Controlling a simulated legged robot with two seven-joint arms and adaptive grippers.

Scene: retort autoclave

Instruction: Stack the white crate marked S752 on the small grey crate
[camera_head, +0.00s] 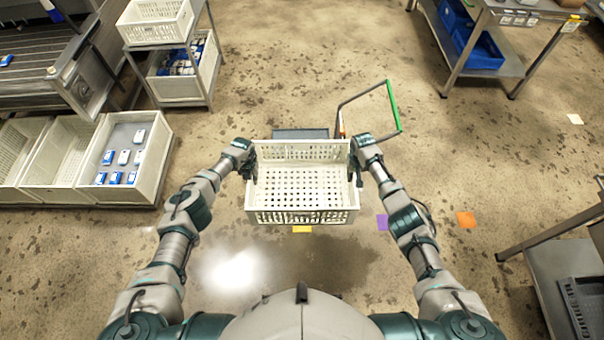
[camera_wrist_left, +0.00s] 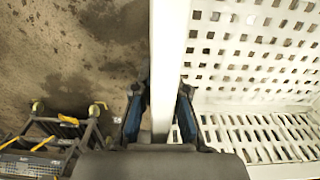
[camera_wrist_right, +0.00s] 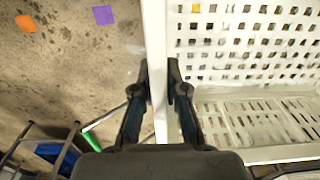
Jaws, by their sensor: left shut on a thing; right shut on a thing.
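A white perforated crate (camera_head: 303,216) hangs level in front of me above the floor, looking empty; I cannot read a mark on it. My left gripper (camera_head: 249,167) is shut on its left wall, and the left wrist view shows this wall (camera_wrist_left: 165,45) between the fingers (camera_wrist_left: 161,95). My right gripper (camera_head: 355,167) is shut on its right wall, seen in the right wrist view (camera_wrist_right: 154,40) between the fingers (camera_wrist_right: 157,85). A dark grey box edge (camera_head: 300,133) shows just behind the white crate; most of it is hidden, so I cannot tell if it is the small grey crate.
A cart with a green handle (camera_head: 393,105) stands beyond the white crate. White bins (camera_head: 138,155) and a rack (camera_head: 160,45) are at left. A metal bench (camera_head: 505,60) is at upper right; a table with a dark grey tray (camera_head: 583,305) is at lower right.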

